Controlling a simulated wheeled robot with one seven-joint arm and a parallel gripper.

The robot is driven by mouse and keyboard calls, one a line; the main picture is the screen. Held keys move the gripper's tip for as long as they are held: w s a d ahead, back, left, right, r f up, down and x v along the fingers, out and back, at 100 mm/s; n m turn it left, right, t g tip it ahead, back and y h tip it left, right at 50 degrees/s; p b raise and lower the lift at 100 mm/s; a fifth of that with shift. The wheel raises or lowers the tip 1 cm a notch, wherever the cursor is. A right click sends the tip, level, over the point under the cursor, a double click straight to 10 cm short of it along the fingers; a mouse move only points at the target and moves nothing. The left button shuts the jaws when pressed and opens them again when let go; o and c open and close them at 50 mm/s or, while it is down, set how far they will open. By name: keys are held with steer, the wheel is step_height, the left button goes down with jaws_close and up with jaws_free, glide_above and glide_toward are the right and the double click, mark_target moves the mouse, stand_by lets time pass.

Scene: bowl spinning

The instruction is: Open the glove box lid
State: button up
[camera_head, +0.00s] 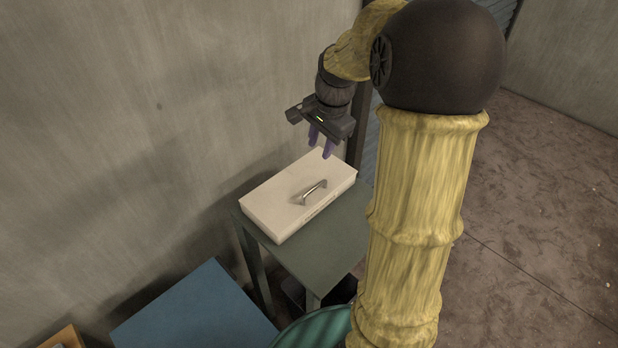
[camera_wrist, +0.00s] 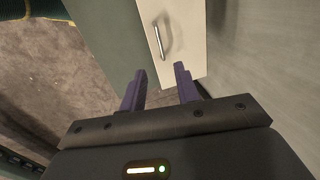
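The glove box (camera_head: 276,203) is a flat, cream-white box with its lid shut, lying on a small green-grey table (camera_head: 330,243). A curved metal handle (camera_head: 313,191) sits on top of the lid. In the wrist view the box (camera_wrist: 186,50) and its handle (camera_wrist: 158,42) show beyond the fingertips. My gripper (camera_head: 320,145) has purple fingers pointing down and hangs above the far right end of the box, apart from it. In the wrist view my gripper (camera_wrist: 160,75) is open with nothing between its fingers.
A grey wall (camera_head: 130,110) runs close behind and left of the box. A blue surface (camera_head: 200,312) stands at the front left, and a round teal object (camera_head: 315,328) is partly hidden by my arm. Open floor (camera_head: 540,200) lies to the right.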

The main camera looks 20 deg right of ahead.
steer(key=p, duration=0.3)
glide_toward(309, 191)
steer(key=f, duration=0.5)
steer(key=w+f, duration=0.1)
steer(key=f, duration=0.1)
steer(key=shift+w+a+f, duration=0.1)
steer(key=shift+a+f, duration=0.15)
steer(key=shift+f, duration=0.1)
jaws_close()
